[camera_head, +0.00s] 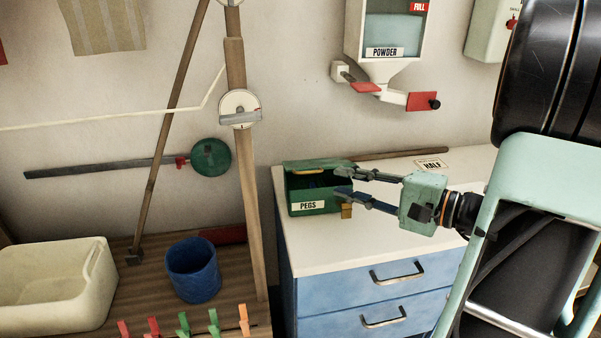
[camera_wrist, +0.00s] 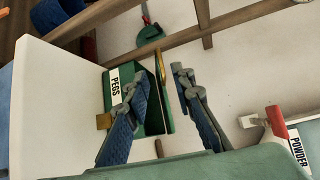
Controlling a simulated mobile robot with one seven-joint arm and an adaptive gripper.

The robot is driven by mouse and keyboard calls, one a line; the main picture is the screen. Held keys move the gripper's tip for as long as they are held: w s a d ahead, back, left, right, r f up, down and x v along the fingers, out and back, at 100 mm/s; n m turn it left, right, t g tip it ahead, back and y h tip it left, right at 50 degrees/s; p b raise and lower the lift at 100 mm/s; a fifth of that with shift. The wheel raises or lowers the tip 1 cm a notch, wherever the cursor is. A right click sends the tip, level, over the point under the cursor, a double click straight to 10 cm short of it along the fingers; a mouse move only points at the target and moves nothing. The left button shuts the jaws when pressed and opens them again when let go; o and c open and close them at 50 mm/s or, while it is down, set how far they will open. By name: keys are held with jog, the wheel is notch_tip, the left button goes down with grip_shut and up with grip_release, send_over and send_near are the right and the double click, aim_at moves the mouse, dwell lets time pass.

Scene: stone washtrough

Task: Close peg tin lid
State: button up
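The green peg tin (camera_head: 300,196), labelled PEGS, sits on the white top of the blue drawer cabinet. Its lid (camera_head: 290,165) is raised at the back edge, and the dark inside of the tin shows below it. A brass strip lies along the lid. In the wrist view the tin (camera_wrist: 118,100) and the lid (camera_wrist: 167,101) with its brass strip show beyond the fingers. My gripper (camera_head: 346,184) comes from the right with its fingers apart at the tin's right end. It is empty in the wrist view (camera_wrist: 155,80); whether a finger touches the lid cannot be told.
A brass-coloured block (camera_head: 347,211) is at the tin's front right corner. The powder dispenser (camera_head: 385,50) hangs on the wall above, with red levers. A wooden post (camera_head: 246,170) stands left of the cabinet. The white counter (camera_head: 345,245) in front is clear.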

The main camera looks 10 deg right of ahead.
aim_at(308, 173)
jog(key=x, duration=1)
jog(key=shift+w+a, duration=0.15)
jog(key=shift+w, duration=0.05)
grip_shut()
